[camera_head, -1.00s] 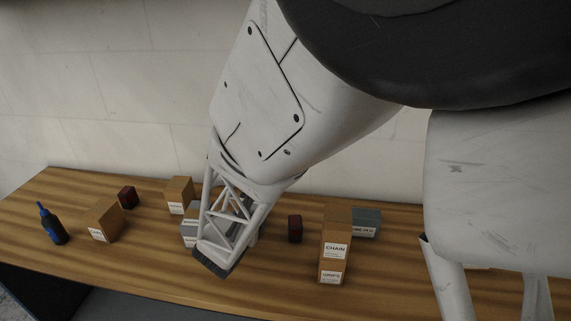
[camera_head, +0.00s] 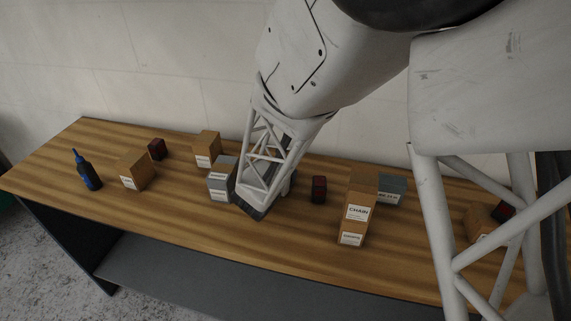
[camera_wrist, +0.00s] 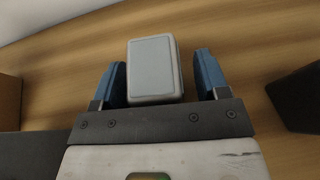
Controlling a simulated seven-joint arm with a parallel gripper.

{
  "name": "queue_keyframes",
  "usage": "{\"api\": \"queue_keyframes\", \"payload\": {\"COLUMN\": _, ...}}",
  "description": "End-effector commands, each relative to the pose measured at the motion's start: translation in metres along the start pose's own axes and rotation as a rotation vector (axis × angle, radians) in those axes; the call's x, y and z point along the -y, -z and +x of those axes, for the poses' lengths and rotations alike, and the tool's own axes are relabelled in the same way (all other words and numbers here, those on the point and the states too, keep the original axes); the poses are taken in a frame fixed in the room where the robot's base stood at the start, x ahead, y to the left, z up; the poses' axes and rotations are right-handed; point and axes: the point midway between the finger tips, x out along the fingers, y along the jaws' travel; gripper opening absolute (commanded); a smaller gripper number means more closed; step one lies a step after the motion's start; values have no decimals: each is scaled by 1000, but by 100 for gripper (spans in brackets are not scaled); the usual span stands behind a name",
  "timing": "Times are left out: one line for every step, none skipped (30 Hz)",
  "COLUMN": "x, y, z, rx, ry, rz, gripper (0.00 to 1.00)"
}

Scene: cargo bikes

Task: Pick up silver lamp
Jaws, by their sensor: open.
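The silver lamp (camera_wrist: 152,70) is a pale grey, rounded block on the wooden tabletop in the wrist view. My gripper (camera_wrist: 161,60) is open, with one blue finger on each side of the lamp. A gap shows between the lamp and each finger, wider on the right. The lamp's near end is hidden behind the gripper's dark crossbar. In the head view my white lattice arm end covers most of this spot, and I cannot make out the fingers or the lamp clearly there.
On the workbench (camera_head: 190,225), grey boxes (camera_head: 218,192) stand left of my arm, a dark red item (camera_head: 319,189) right. Stacked brown boxes (camera_head: 357,213) and a grey box (camera_head: 392,188) are further right. A bottle (camera_head: 87,172) and brown box (camera_head: 136,171) are left. The front middle is clear.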

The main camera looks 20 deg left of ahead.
Motion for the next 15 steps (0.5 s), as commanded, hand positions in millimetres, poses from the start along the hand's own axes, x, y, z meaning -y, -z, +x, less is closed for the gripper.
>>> {"api": "queue_keyframes", "payload": {"x": 0, "y": 0, "z": 0, "rx": 0, "ry": 0, "rz": 0, "gripper": 68}}
{"api": "queue_keyframes", "payload": {"x": 0, "y": 0, "z": 0, "rx": 0, "ry": 0, "rz": 0, "gripper": 68}}
{"api": "queue_keyframes", "payload": {"x": 0, "y": 0, "z": 0, "rx": 0, "ry": 0, "rz": 0, "gripper": 68}}
{"api": "queue_keyframes", "payload": {"x": 0, "y": 0, "z": 0, "rx": 0, "ry": 0, "rz": 0, "gripper": 68}}
{"api": "queue_keyframes", "payload": {"x": 0, "y": 0, "z": 0, "rx": 0, "ry": 0, "rz": 0, "gripper": 68}}
{"api": "queue_keyframes", "payload": {"x": 0, "y": 0, "z": 0, "rx": 0, "ry": 0, "rz": 0, "gripper": 68}}
{"api": "queue_keyframes", "payload": {"x": 0, "y": 0, "z": 0, "rx": 0, "ry": 0, "rz": 0, "gripper": 68}}
{"api": "queue_keyframes", "payload": {"x": 0, "y": 0, "z": 0, "rx": 0, "ry": 0, "rz": 0, "gripper": 68}}
{"api": "queue_keyframes", "payload": {"x": 0, "y": 0, "z": 0, "rx": 0, "ry": 0, "rz": 0, "gripper": 68}}
{"api": "queue_keyframes", "payload": {"x": 0, "y": 0, "z": 0, "rx": 0, "ry": 0, "rz": 0, "gripper": 68}}
{"api": "queue_keyframes", "payload": {"x": 0, "y": 0, "z": 0, "rx": 0, "ry": 0, "rz": 0, "gripper": 68}}
{"api": "queue_keyframes", "payload": {"x": 0, "y": 0, "z": 0, "rx": 0, "ry": 0, "rz": 0, "gripper": 68}}
{"api": "queue_keyframes", "payload": {"x": 0, "y": 0, "z": 0, "rx": 0, "ry": 0, "rz": 0, "gripper": 68}}
{"api": "queue_keyframes", "payload": {"x": 0, "y": 0, "z": 0, "rx": 0, "ry": 0, "rz": 0, "gripper": 68}}
{"api": "queue_keyframes", "payload": {"x": 0, "y": 0, "z": 0, "rx": 0, "ry": 0, "rz": 0, "gripper": 64}}
